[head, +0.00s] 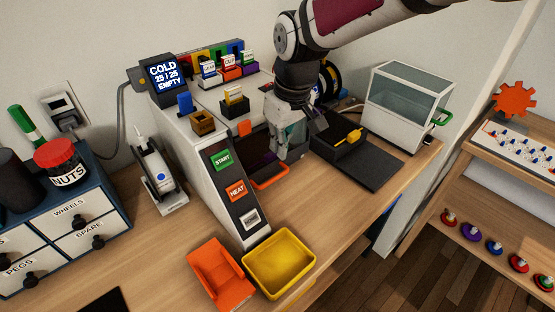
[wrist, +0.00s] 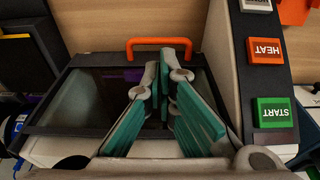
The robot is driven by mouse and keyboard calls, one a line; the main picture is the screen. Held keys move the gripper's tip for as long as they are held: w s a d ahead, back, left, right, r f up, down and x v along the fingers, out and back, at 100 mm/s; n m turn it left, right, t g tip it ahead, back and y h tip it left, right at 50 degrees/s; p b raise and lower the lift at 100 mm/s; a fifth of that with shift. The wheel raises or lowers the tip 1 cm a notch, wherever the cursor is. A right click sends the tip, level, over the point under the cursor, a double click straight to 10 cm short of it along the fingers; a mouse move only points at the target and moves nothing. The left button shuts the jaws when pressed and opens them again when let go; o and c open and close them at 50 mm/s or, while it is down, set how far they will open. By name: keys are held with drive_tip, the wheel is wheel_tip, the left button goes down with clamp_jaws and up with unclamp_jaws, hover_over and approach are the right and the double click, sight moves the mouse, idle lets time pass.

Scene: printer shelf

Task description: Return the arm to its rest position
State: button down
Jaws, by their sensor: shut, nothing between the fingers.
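My gripper (head: 284,154) hangs pointing down in front of the white printer machine (head: 203,138), right of its button panel. In the wrist view its two green-padded fingers (wrist: 165,70) are shut with nothing between them. Behind them is a dark glass door (wrist: 82,97) with an orange handle (wrist: 158,43); the handle also shows in the head view (head: 271,177). My arm comes in from the top right and is bent, reaching over the machine. I cannot tell whether the fingertips touch the door.
A black tray (head: 372,167) with a yellow scoop-like piece (head: 350,140) lies right of my gripper. A glass-sided box (head: 410,105) stands behind it. A yellow bin (head: 279,262) and an orange holder (head: 217,272) sit at the front edge.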

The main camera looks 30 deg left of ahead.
drive_tip(key=s+d+r+m+t+h, duration=0.15)
drive_tip(key=d+r, duration=0.25)
drive_tip(key=d, duration=0.4)
drive_tip(key=s+d+r+m, duration=0.1)
drive_tip(key=d+r+m, duration=0.3)
drive_tip(key=d, duration=0.5)
drive_tip(key=s+d+r+m+t, duration=0.1)
drive_tip(key=d+r, duration=0.4)
drive_tip(key=d, duration=0.3)
drive_tip(key=s+d+f+m+p, duration=0.1)
drive_tip(key=s+d+m, duration=0.6)
drive_tip(key=s+d, duration=0.8)
drive_tip(key=shift+s+d+f+t, duration=0.25)
drive_tip(key=shift+d+f+t, duration=0.1)
drive_tip(key=shift+d+t, duration=0.1)
drive_tip(key=shift+h, duration=0.25)
